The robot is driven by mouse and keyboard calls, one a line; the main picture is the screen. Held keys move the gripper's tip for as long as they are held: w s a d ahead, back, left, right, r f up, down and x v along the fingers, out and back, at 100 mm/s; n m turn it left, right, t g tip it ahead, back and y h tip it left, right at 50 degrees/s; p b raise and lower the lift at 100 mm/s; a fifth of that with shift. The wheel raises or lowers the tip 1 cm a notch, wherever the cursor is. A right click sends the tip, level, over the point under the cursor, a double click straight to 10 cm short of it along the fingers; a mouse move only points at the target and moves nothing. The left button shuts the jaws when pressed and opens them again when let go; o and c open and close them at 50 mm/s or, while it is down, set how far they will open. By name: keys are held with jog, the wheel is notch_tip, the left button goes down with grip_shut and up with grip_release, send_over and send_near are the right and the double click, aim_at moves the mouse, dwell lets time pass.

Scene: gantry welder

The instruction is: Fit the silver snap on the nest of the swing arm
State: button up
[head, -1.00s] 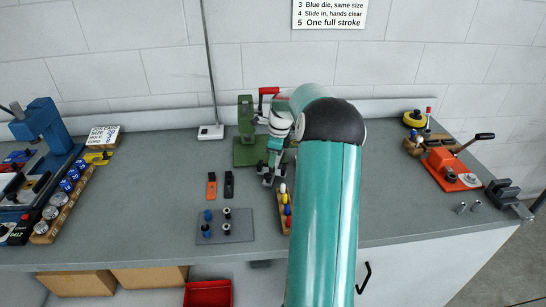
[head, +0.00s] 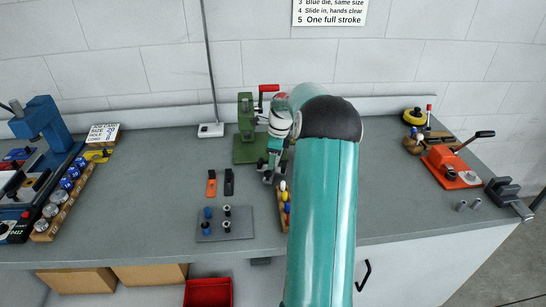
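My gripper (head: 270,174) points down over the bench just in front of the green press (head: 246,145) with the red handle. It is too small to tell whether its fingers are open or shut, or whether anything is between them. I cannot make out the silver snap for certain. I cannot clearly make out the swing arm or its nest either; my arm covers part of the area at the green press. A row of small coloured pieces (head: 284,197) in a wooden holder stands just right of and in front of my gripper, partly hidden by my arm.
A grey plate (head: 240,231) with blue and dark pegs lies in front, below orange and black tools (head: 211,183). A blue press (head: 43,130) stands left. The left-centre bench is clear.

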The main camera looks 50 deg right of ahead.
jog(key=shift+r, duration=0.1)
notch_tip(320, 180, up, 14)
jog(key=s+d, duration=0.1)
jog(key=shift+s+f, duration=0.2)
jog(key=shift+s, duration=0.2)
